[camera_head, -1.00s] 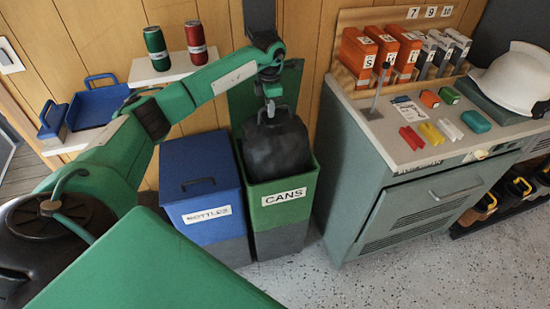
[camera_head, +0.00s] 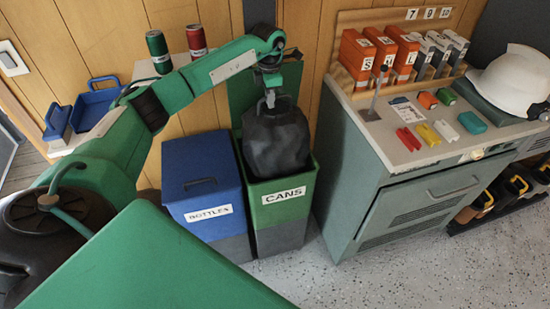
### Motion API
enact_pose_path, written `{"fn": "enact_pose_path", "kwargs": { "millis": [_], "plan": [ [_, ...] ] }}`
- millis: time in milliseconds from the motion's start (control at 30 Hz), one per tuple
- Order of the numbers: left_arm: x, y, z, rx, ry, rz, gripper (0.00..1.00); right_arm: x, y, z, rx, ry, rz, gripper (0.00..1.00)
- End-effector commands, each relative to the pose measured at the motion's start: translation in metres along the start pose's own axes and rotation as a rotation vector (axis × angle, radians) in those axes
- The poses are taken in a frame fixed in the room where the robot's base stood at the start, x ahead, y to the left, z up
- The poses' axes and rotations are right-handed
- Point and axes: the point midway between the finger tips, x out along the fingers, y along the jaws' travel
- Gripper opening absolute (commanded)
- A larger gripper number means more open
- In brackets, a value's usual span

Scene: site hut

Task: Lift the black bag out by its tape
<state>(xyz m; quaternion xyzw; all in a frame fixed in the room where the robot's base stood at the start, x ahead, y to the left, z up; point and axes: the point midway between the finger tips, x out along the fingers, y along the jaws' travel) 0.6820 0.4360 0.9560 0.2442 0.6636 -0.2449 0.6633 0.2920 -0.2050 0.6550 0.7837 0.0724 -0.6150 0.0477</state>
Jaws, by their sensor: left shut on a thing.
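The black bag (camera_head: 276,142) hangs upright in the mouth of the green bin labelled CANS (camera_head: 284,200). Its upper part stands above the bin's rim and its lower end is hidden inside. My left gripper (camera_head: 270,97) is above the bag, shut on the bag's tape at the top. The tape itself is small and partly hidden by the fingers. The green lid (camera_head: 291,80) of the bin stands open behind the bag. My right gripper is not in view.
The blue BOTTLES bin (camera_head: 204,185), lid shut, stands close on the left. A grey-green cabinet (camera_head: 400,205) with items on top stands to the right. Green (camera_head: 158,50) and red (camera_head: 196,40) cans stand on a shelf behind my arm. Speckled floor in front is free.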

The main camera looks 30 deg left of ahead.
Motion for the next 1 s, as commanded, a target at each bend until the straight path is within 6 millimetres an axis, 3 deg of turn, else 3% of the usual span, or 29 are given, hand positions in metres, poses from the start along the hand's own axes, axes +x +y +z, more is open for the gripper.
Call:
{"fn": "enact_pose_path", "kwargs": {
  "millis": [733, 1000],
  "plan": [
    [-0.061, 0.000, 0.000, 0.001, -0.002, 0.001, 0.00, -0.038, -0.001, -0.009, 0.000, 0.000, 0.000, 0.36],
    [-0.066, 0.000, 0.000, 0.000, -0.002, 0.001, 0.00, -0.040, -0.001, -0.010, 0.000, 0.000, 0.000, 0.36]
  ]
}}
